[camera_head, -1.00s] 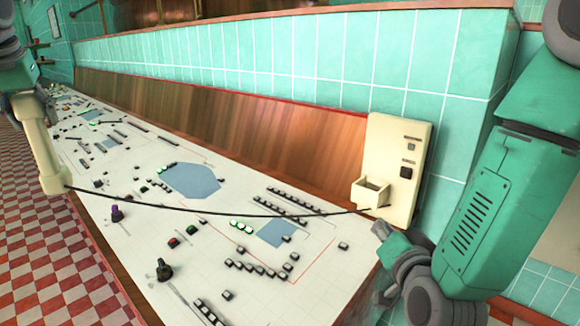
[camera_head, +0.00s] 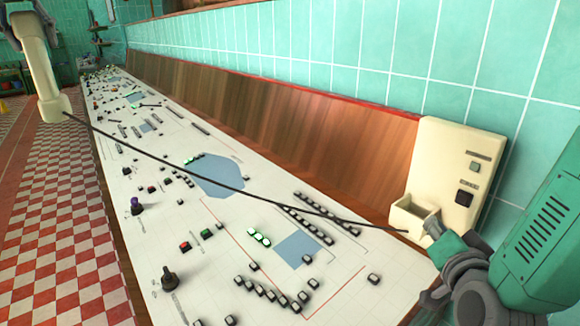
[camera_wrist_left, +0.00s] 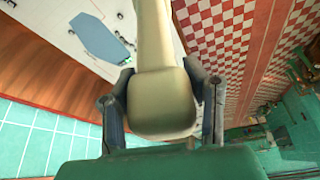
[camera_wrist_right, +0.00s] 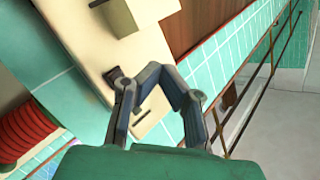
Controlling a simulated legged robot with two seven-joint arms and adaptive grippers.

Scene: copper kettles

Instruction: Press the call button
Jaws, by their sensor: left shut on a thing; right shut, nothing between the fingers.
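A cream wall unit (camera_head: 447,165) stands at the right end of the desk, with an open cradle (camera_head: 412,220) low on its front. A black square button (camera_head: 463,198) and a smaller grey-green one (camera_head: 474,166) sit on its face; their labels are too small to read. The black button (camera_wrist_right: 112,76) shows in the right wrist view, partly behind a finger. My right gripper (camera_head: 433,228) is shut and empty, in front of the unit beside the cradle; I cannot tell whether it touches. My left gripper (camera_wrist_left: 163,98) is shut on the cream handset (camera_head: 46,75), held at the far left.
A black cord (camera_head: 250,190) runs from the handset across the desk to the unit. The white desk (camera_head: 340,278) carries many small buttons, lit green keys and dark knobs. A tiled wall (camera_head: 350,45) rises behind. The checkered floor (camera_head: 60,200) lies left.

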